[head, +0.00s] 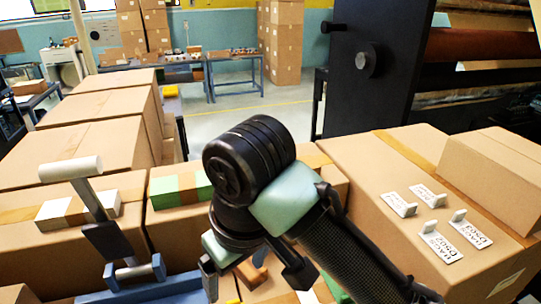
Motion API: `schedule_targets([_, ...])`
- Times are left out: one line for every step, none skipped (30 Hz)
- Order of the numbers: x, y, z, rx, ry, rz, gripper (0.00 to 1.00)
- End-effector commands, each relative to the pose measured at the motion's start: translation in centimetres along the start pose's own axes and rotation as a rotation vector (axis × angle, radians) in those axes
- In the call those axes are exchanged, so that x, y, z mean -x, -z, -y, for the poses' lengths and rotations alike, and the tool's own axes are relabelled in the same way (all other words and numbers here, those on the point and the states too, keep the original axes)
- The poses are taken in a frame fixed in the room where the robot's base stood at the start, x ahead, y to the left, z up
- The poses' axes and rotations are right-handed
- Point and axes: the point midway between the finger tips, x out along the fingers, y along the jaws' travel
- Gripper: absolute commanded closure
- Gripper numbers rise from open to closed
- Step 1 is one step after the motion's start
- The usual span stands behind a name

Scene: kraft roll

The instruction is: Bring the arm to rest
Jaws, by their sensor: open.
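My gripper (252,276) hangs below my dark wrist in the lower middle of the head view. Its dark fingers are apart. A brown wooden piece (252,271) shows between and beyond the fingers; I cannot tell whether it touches them, and my arm hides part of it. My arm reaches in from the lower right, bent, over the cardboard boxes, with its wrist joint the highest part.
Large cardboard boxes (370,190) fill the foreground. Several white label plates (428,196) lie on the right box beside a smaller carton (500,165). A blue stand with a grey-handled tool (100,235) is at lower left. A black machine (362,70) stands behind; open floor lies beyond.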

Motion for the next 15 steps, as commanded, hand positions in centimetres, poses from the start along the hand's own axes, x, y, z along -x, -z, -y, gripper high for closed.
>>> schedule_targets([0.3,2.1,0.9,0.012,0.003,-0.087,0.11])
schedule_targets([0.7,3.3,1.2,0.016,0.0,-0.141,0.11])
schedule_targets([1.2,5.0,1.7,0.018,-0.003,-0.216,0.11])
schedule_targets([1.7,6.2,2.0,0.016,-0.005,-0.275,0.11])
schedule_targets([2.3,7.4,2.3,0.013,-0.009,-0.335,0.11])
schedule_targets([3.2,8.9,2.6,0.004,-0.013,-0.419,0.11])
schedule_targets([3.9,10.1,2.8,-0.005,-0.018,-0.485,0.11])
schedule_targets([4.7,11.1,2.8,-0.018,-0.024,-0.551,0.11])
schedule_targets([5.9,12.4,2.8,-0.043,-0.033,-0.645,0.11])
schedule_targets([6.8,13.3,2.6,-0.065,-0.043,-0.715,0.11])
schedule_targets([7.7,13.9,2.3,-0.092,-0.057,-0.785,0.11])
schedule_targets([8.8,14.5,1.7,-0.133,-0.079,-0.869,0.11])
schedule_targets([9.5,14.7,1.0,-0.166,-0.101,-0.925,0.11])
schedule_targets([10.1,14.7,0.3,-0.199,-0.125,-0.974,0.11])
schedule_targets([10.7,14.5,-0.7,-0.24,-0.158,-1.027,0.11])
